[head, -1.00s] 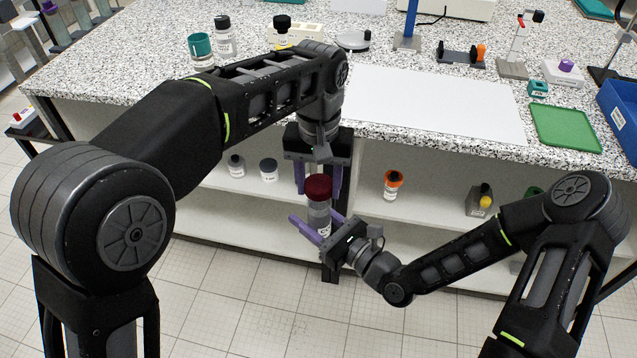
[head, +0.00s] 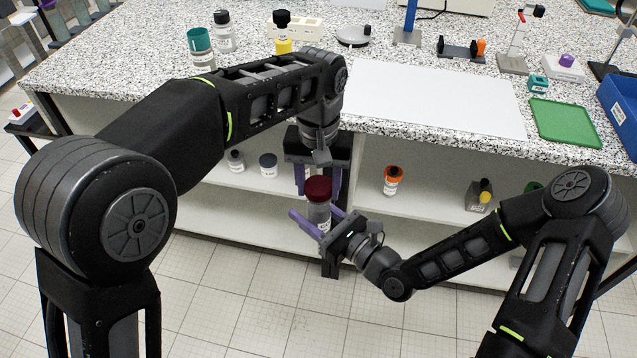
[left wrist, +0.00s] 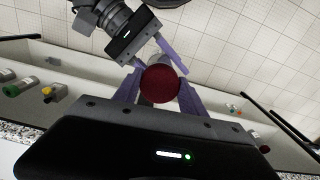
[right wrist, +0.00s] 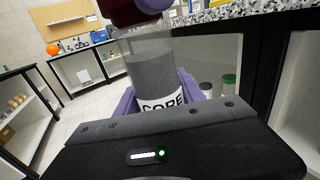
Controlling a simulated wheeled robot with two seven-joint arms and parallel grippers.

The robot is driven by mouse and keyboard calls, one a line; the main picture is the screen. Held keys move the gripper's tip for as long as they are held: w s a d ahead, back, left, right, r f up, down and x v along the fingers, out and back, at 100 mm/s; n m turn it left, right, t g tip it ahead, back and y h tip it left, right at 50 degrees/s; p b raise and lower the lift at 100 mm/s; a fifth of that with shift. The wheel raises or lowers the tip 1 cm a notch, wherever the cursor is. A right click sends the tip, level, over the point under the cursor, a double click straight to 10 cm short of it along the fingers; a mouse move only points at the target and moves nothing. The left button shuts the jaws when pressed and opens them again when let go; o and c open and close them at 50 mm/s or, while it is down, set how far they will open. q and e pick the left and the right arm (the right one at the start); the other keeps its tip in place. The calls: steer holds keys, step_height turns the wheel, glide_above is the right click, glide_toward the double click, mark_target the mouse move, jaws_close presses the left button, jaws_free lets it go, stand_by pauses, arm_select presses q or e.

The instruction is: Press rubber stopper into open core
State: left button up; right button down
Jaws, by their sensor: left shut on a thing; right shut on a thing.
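The core (right wrist: 155,80) is a clear tube with grey filling and a white label reading CORE, held upright by my right gripper (right wrist: 155,100), whose purple fingers are shut around its lower part. In the head view the core (head: 318,216) is in front of the bench edge. The dark red rubber stopper (head: 318,188) is at the tube's top, and my left gripper (left wrist: 160,85) is shut on it from above. The stopper (left wrist: 160,84) covers the tube mouth in the left wrist view. I cannot tell how deep it sits.
A speckled bench (head: 130,60) stands behind the arms, with a white mat (head: 430,100), a green tray (head: 565,124) and a blue bin (head: 620,110) on it. Bottles stand on the shelf below, including an orange-capped one (head: 393,180). The floor in front is clear.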

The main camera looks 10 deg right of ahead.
arm_select(q)
steer(key=shift+f, duration=0.6)
stand_by(0.3)
steer(key=o, duration=1.4)
